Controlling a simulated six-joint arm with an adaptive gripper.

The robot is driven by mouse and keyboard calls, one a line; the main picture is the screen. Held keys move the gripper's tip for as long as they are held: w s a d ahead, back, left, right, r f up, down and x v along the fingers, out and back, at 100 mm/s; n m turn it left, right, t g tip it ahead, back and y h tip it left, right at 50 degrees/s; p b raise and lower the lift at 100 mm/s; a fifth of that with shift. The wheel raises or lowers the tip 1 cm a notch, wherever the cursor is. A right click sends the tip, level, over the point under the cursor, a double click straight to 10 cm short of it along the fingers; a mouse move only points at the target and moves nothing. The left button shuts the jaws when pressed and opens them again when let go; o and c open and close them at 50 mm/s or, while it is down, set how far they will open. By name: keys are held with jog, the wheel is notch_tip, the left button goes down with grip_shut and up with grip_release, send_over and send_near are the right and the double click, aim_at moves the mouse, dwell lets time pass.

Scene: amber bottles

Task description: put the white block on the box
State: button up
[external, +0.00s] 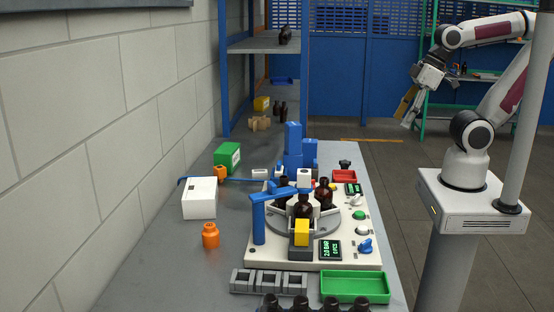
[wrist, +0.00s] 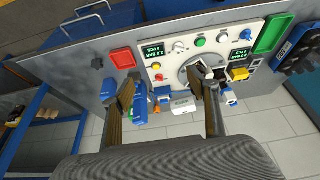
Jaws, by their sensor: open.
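A small white block (external: 260,174) lies on the grey table near the blue blocks in the external view. A larger white box (external: 199,198) stands to its left, near the wall, and a green box (external: 228,157) stands behind that. I cannot tell which box is meant. A white object (wrist: 183,105) shows between my fingers in the wrist view, well beyond them; I cannot tell for certain which one it is. My gripper (external: 408,104) is raised at the right, away from the table. Its fingers (wrist: 166,92) are apart with nothing held between them.
A white machine panel (external: 262,250) carries a round turntable with amber bottles, knobs and displays. A blue post and arm (external: 259,220), stacked blue blocks (external: 292,140), a red tray (external: 344,176) and a green tray (external: 355,287) crowd the table. An orange bottle (external: 210,236) stands at left.

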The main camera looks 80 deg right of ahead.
jog(key=w+a+f+m+y, duration=0.1)
jog(key=w+a, duration=0.3)
jog(key=w, duration=0.5)
jog(key=w+a+y, duration=0.1)
jog(key=w+a, duration=0.2)
jog(key=w, duration=0.5)
jog(key=w+a+f+m+y, duration=0.15)
jog(key=w+a, duration=0.25)
jog(key=w, duration=0.5)
jog(key=w+m+t, duration=0.3)
jog(key=w+t, duration=0.2)
jog(key=w, duration=1.5)
jog(key=w+d+f+m+h, duration=0.7)
jog(key=w+d+f+h, duration=0.15)
jog(key=w+d, duration=0.35)
jog(key=s+d+f+m+g+h, duration=0.1)
jog(key=s+d+m+g+h, duration=0.1)
jog(key=s+d+g, duration=0.2)
jog(key=s+d+f+m+g+h, duration=0.1)
jog(key=s+d+g, duration=0.3)
jog(key=s, duration=0.4)
jog(key=shift+s+f+m+g+h, duration=0.25)
jog(key=shift+m+g+h, duration=0.05)
jog(key=shift+m+h, duration=0.1)
